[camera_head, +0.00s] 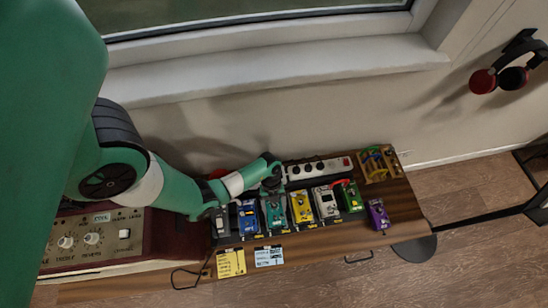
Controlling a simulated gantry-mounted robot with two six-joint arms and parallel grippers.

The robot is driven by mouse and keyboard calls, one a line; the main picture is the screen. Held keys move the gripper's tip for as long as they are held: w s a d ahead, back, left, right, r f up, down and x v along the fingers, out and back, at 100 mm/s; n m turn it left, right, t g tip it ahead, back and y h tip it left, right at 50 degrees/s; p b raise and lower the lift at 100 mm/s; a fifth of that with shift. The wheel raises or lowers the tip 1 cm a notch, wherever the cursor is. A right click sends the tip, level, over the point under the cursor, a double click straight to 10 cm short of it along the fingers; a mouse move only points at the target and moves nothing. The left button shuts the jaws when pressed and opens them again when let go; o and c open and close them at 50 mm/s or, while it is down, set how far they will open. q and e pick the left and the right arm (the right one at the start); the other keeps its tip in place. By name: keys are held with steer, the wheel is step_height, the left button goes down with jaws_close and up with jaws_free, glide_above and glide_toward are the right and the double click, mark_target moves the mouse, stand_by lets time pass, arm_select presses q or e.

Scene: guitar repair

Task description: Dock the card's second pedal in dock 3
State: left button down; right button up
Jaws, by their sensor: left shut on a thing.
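My left gripper (271,187) reaches in from the left and is shut on the teal pedal (275,214) at its upper end. The teal pedal is in the row on the dark pedalboard, between the blue pedal (248,218) and the yellow pedal (301,208). I cannot tell whether it rests in its place or is slightly lifted. A white pedal (326,203) and a green pedal (351,197) are farther right in the row. A purple pedal (378,214) lies on the bench, right of the board. My right gripper is out of view.
A power strip (320,168) lies behind the row, with a wooden tray (374,174) of small items to its right. A red cable (337,182) runs near the white and green pedals. An amplifier (92,240) stands at left. Bare bench (402,203) shows at right.

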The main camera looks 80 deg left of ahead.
arm_select(q)
steer(key=shift+p, duration=0.7)
stand_by(1.1)
steer(key=shift+f+b, duration=0.5)
steer(key=shift+f, duration=0.2)
stand_by(0.4)
jaws_free()
stand_by(0.4)
step_height(320, 180, up, 8)
steer(key=p, duration=0.9)
steer(key=shift+r, duration=0.1)
stand_by(0.4)
